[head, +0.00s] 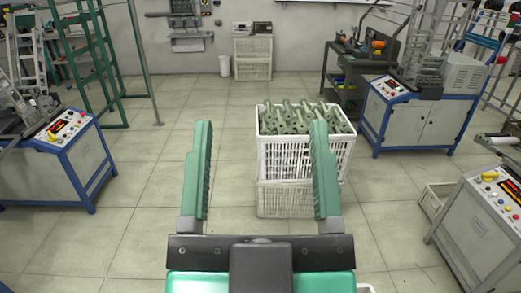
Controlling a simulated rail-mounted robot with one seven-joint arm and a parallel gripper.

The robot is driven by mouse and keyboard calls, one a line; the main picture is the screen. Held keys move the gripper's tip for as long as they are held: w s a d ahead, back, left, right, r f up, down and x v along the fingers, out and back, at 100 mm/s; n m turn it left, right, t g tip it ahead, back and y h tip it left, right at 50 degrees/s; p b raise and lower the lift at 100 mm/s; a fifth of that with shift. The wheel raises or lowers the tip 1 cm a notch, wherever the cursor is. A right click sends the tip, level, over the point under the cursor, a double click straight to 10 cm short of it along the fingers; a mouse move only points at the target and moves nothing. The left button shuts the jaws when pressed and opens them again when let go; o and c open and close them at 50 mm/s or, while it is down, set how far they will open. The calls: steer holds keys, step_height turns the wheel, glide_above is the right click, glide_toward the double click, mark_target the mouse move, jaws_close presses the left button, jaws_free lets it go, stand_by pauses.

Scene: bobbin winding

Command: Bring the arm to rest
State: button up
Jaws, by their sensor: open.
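My gripper (261,165) is in the lower middle of the head view. Its two green fingers stand wide apart and point away from me, with nothing between them. Behind the fingers is a white crate (300,158) full of greenish bobbins (302,117), stacked on another white crate (284,198). The right finger overlaps the crates in the picture and hides part of them. I cannot tell how far the gripper is from them. The rest of my arm is mostly out of view.
Blue-framed winding machines stand at the left (68,160) and right (408,115), with another machine (490,225) at the near right. A low crate (434,200) sits beside it. A workbench (350,70) and stacked crates (252,55) stand at the back. Tiled floor (150,165) is clear left of centre.

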step_height(320, 180, up, 35)
steer(key=p, duration=3.4)
steer(key=shift+a+p, duration=0.15)
steer(key=shift+p, duration=0.2)
